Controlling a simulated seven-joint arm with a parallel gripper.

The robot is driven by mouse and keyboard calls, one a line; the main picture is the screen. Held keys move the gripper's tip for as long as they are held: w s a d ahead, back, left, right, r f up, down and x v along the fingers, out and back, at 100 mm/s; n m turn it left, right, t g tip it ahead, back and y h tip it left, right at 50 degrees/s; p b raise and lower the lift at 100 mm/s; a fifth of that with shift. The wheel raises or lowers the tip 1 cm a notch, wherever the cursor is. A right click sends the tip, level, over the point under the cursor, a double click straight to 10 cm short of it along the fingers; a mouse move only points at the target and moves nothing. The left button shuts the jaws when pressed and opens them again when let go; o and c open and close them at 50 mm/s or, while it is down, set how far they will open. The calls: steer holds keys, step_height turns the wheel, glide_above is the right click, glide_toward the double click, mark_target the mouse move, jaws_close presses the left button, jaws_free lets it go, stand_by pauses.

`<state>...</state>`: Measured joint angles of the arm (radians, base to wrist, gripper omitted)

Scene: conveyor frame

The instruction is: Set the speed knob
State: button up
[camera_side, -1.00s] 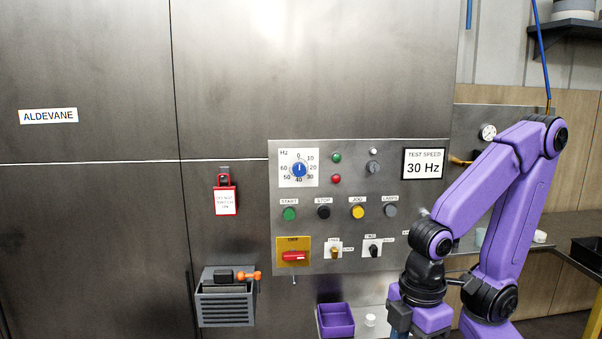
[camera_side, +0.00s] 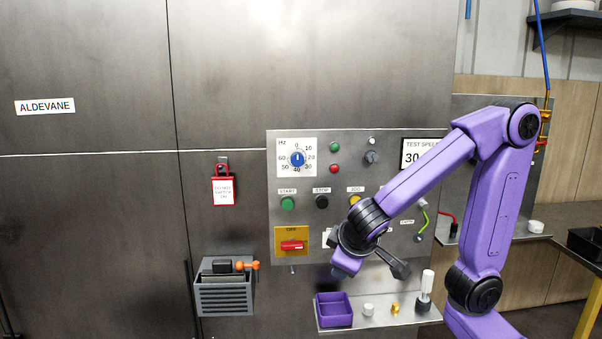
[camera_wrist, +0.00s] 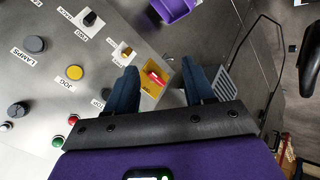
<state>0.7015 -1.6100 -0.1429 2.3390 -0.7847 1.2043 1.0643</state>
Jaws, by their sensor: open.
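The blue speed knob (camera_side: 297,159) sits on a white Hz dial (camera_side: 283,172) at the panel's upper left in the side view. A pale mark shows near its top, but its exact setting is hard to read. The test speed sign (camera_side: 412,148) is partly covered by my arm; "30" still shows. My gripper (camera_side: 345,268) is below and right of the knob, apart from it, pointing down-left. In the wrist view my gripper (camera_wrist: 159,66) is open and empty, with the red switch (camera_wrist: 155,78) on its yellow plate seen between the fingers. The knob does not show there.
The red switch (camera_side: 292,245) and green start button (camera_side: 288,203) are below the dial. A purple bin (camera_side: 334,318) stands on a shelf (camera_side: 385,322) with several small parts. A grey slotted holder (camera_side: 225,298) and a red-framed tag (camera_side: 223,190) are at left.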

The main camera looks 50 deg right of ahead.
steer(key=w+d+r+m+t+h, duration=0.2)
steer(key=w+r+m+t+h, duration=0.1)
steer(key=w+r+m, duration=0.4)
steer(key=m+t+h, duration=0.4)
steer(key=m, duration=0.1)
glide_toward(297, 160)
steer(key=x, duration=0.8)
steer(key=shift+w+d, duration=0.2)
steer(key=shift+d, duration=0.15)
steer(key=shift+w+d, duration=0.1)
steer(key=shift+w, duration=0.05)
steer(key=shift+c, duration=1)
steer(key=c, duration=0.4)
